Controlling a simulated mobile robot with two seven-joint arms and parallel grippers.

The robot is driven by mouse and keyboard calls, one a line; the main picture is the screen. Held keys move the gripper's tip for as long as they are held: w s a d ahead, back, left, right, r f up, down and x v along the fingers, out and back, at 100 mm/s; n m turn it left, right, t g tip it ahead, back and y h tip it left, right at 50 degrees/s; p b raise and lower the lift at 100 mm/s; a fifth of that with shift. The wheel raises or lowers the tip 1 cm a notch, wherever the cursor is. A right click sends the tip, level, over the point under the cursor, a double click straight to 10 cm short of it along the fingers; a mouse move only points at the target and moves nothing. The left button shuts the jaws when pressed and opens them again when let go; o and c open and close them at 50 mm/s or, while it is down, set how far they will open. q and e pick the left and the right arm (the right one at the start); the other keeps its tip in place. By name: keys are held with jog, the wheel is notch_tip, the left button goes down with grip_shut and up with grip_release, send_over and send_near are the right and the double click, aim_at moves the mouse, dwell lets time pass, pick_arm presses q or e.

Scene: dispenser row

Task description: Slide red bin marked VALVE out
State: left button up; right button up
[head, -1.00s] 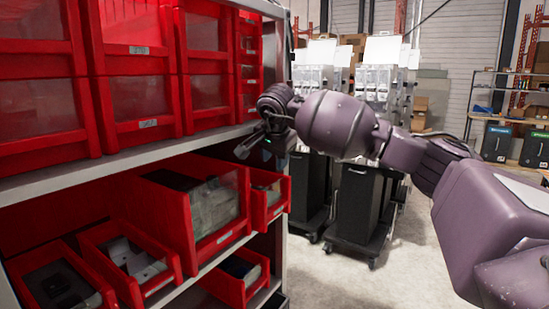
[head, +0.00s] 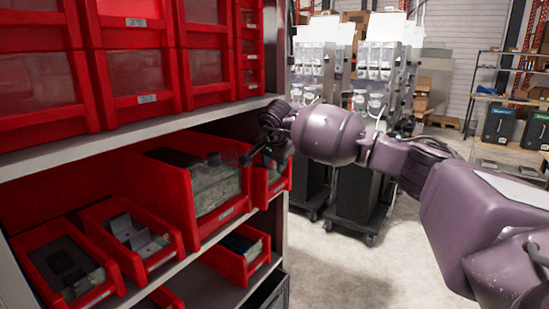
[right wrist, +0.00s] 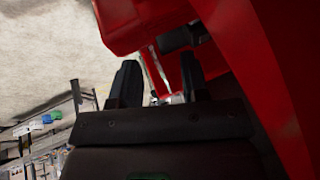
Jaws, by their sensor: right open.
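Several red bins stand on the open shelf at left in the head view; no VALVE label is legible. The largest open bin (head: 212,228) sticks out at the middle. A narrower red bin (head: 278,184) stands just right of it, partly hidden by my right gripper. My right gripper (head: 252,157) is open at the front of these two bins, near their upper edges. In the right wrist view its two dark fingers (right wrist: 160,80) stand apart, with a red bin wall (right wrist: 125,22) just beyond them. I cannot tell whether they touch it. My left gripper is not in view.
Small red bins (head: 138,268) with grey and dark parts stand left of the large one, and another red bin (head: 237,268) sits on the lower shelf. Closed red drawers (head: 135,72) fill the upper shelf. Dark wheeled carts (head: 358,205) stand behind; the floor (head: 400,255) at right is clear.

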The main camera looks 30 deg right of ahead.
grip_shut()
dwell(1.5)
